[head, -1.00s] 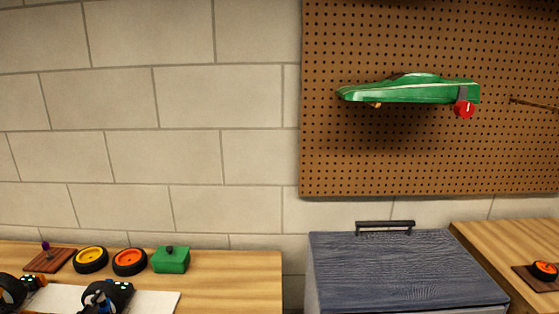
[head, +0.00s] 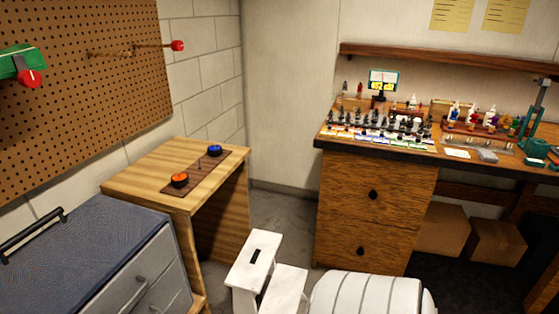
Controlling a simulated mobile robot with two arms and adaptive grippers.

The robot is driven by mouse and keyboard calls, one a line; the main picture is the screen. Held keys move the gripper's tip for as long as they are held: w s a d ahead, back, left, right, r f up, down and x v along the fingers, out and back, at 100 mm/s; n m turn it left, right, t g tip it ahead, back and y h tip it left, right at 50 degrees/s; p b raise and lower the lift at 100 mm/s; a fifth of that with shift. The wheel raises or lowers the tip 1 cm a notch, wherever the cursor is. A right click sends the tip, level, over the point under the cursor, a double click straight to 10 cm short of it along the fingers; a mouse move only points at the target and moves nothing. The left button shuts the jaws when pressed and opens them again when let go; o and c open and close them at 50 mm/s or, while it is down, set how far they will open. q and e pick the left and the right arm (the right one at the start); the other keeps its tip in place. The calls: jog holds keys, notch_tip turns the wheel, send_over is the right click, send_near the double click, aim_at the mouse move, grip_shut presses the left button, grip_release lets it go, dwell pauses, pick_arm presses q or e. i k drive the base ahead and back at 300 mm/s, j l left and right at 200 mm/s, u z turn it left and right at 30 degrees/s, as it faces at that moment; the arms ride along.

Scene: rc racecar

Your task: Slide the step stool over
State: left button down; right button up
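The white step stool (head: 257,257) stands on the floor at the lower middle of the head view. Its upper step has a dark slot, and a lower step shows to its right. Its lower part is cut off by the frame edge. It stands between the small wooden table (head: 146,171) and the wooden drawer desk (head: 375,195). A white, ribbed rounded thing (head: 368,294) is just right of the stool at the bottom edge; I cannot tell what it is. Neither of my grippers is in view.
A blue-grey cabinet (head: 85,245) with drawers stands at the lower left. Cardboard boxes (head: 441,229) sit under the cluttered workbench at the right. Some bare grey floor (head: 274,214) shows behind the stool, toward the wall corner.

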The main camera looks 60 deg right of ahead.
aim_at(247, 277)
jog(key=z, duration=0.45)
jog(key=k+z, duration=0.15)
jog(key=z, duration=0.3)
jog(key=l+z, duration=0.1)
jog(key=z, duration=0.35)
jog(key=k+z, duration=0.1)
jog(key=z, duration=0.35)
jog(key=i+l, duration=0.05)
